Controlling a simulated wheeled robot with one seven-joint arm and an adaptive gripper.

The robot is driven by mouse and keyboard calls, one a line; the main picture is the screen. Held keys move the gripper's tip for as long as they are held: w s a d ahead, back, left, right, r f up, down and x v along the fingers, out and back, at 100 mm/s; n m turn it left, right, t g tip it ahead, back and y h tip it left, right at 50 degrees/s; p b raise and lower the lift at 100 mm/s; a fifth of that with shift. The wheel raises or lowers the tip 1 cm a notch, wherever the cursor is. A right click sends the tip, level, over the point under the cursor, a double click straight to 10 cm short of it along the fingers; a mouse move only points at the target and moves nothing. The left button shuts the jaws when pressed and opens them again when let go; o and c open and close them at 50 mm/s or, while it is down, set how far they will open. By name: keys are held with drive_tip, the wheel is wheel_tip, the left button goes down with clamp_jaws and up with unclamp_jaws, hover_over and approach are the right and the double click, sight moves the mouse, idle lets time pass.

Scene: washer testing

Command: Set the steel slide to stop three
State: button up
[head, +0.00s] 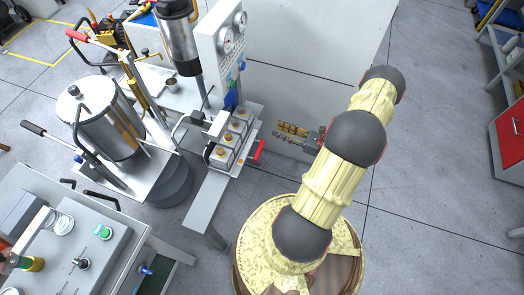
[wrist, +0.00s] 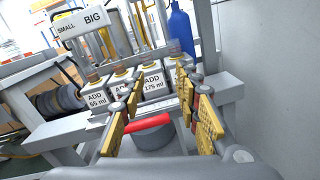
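A steel-grey slide assembly (head: 218,163) sits on the narrow bench, with a red handle (head: 257,151) sticking out at its right end. The red handle (wrist: 147,122) also shows in the wrist view, between the two finger lines and below the labelled blocks. White blocks marked "ADD 65 ml" (wrist: 96,95) and "ADD 175 ml" (wrist: 153,82) stand in a row behind it. My gripper (head: 279,131) has yellow finger pads and is to the right of the handle, apart from it. In the wrist view my gripper (wrist: 157,93) is open and empty. I cannot tell which stop the slide is at.
A white gauge panel (head: 222,42) rises behind the bench. A steel tank (head: 106,120) stands to the left. A white wall (wrist: 260,70) is close on the right.

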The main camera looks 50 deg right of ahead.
drive_tip(key=o, duration=0.5)
drive_tip(key=s+a+f, duration=0.1)
drive_tip(key=a+f, duration=0.1)
drive_tip(key=f, duration=0.3)
drive_tip(key=s+a+f+n, duration=0.1)
drive_tip(key=s+a+f, duration=0.1)
drive_tip(key=f, duration=0.3)
drive_tip(key=shift+s+a+y, duration=0.3)
drive_tip(key=shift+o, duration=0.7)
drive_tip(key=shift+s+f+n+g+y, duration=0.1)
drive_tip(key=shift+f+n+g+y, duration=0.25)
drive_tip(key=shift+n, duration=0.45)
drive_tip(key=shift+o, duration=0.6)
drive_tip(key=shift+a+f+n, duration=0.1)
drive_tip(key=shift+n, duration=0.3)
drive_tip(key=shift+o, duration=1.2)
drive_tip(key=shift+w+a, duration=0.25)
drive_tip(key=shift+w, duration=0.1)
drive_tip(key=o, duration=0.7)
drive_tip(key=shift+b+x, duration=0.85)
drive_tip(key=shift+x, duration=2.65)
drive_tip(key=shift+c, duration=0.7)
drive_tip(key=c, duration=1.5)
drive_tip(key=s+a+p, duration=0.1)
drive_tip(key=s+a, duration=0.2)
drive_tip(key=a, duration=0.4)
